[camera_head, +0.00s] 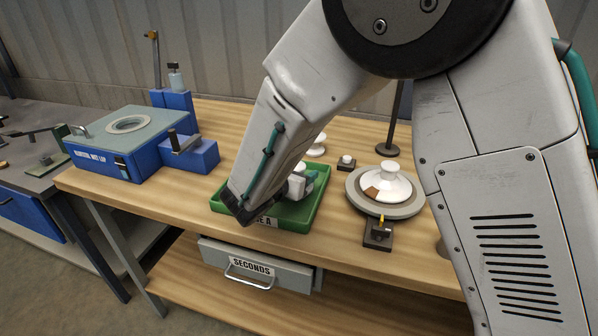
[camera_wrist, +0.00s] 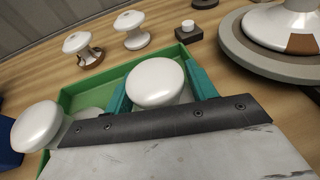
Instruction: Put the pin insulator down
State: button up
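A white, round-headed pin insulator (camera_wrist: 155,82) sits between the teal fingers of my gripper (camera_wrist: 158,90), which appear closed on its two sides. In the head view my gripper (camera_head: 303,182) is low over the green tray (camera_head: 219,206), with the white insulator (camera_head: 299,168) partly showing there. The tray also shows in the wrist view (camera_wrist: 72,101). Another white insulator (camera_wrist: 36,125) is at the left of the wrist view, by the tray's left side. The insulator's lower end is hidden, so I cannot tell whether it touches the tray floor.
Behind the tray stand a white insulator with a brown part (camera_wrist: 76,44) and a plain white one (camera_wrist: 131,29). A small dark block with a white knob (camera_head: 346,162) is close by. Right of the tray is a round turntable (camera_head: 354,196) bearing a white-and-brown insulator (camera_head: 386,184). A blue machine (camera_head: 110,157) stands left.

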jog(key=shift+s+a+r, duration=0.1)
jog(key=shift+r, duration=0.1)
jog(key=v, duration=1.1)
jog(key=shift+s+a+r, duration=0.1)
jog(key=shift+s, duration=0.25)
jog(key=s+d+r+m+g, duration=0.3)
jog(key=d+m, duration=0.2)
jog(key=d, duration=0.3)
jog(key=s+d+r+m+g, duration=0.25)
jog(key=d+m, duration=0.25)
jog(key=d, duration=0.4)
jog(key=s+d+r+m+g, duration=0.3)
jog(key=d+m+g, duration=0.15)
jog(key=d, duration=0.35)
jog(key=s+d+m+y, duration=0.2)
jog(key=s+m+y, duration=0.2)
jog(key=s+m, duration=0.3)
jog(key=s+d+m+g+y, duration=0.1)
jog(key=s+d+m+y, duration=0.2)
jog(key=s+m, duration=0.5)
jog(key=shift+s+r+y, duration=0.4)
jog(key=shift+s+r, duration=0.05)
jog(key=shift+s, duration=0.55)
jog(key=shift+d, duration=0.1)
